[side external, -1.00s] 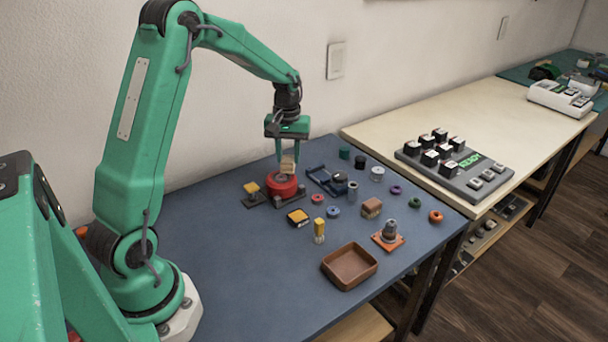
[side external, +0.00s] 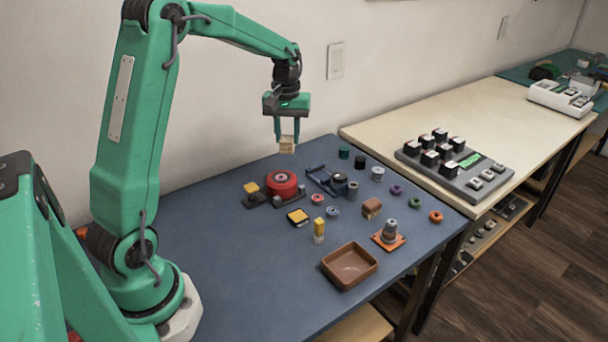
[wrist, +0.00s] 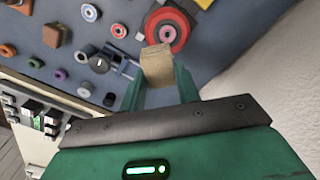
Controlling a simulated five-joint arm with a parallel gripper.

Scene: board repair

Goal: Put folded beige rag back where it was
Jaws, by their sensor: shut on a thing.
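The folded beige rag (side external: 287,144) is a small tan block held between the fingertips of my gripper (side external: 287,138). My gripper is shut on it and holds it in the air above the back of the blue table. The rag also shows in the wrist view (wrist: 158,65), between the green fingers (wrist: 158,78). A red round spool (side external: 281,184) with a pale centre sits on the table below the rag, apart from it. In the wrist view the red spool (wrist: 180,22) lies just beyond the rag.
A yellow-topped block (side external: 251,188) stands left of the spool. A dark blue frame (side external: 327,181) and several small rings and parts lie to the right. A brown tray (side external: 349,283) is at the front, with bare blue table (side external: 225,265) left of it.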

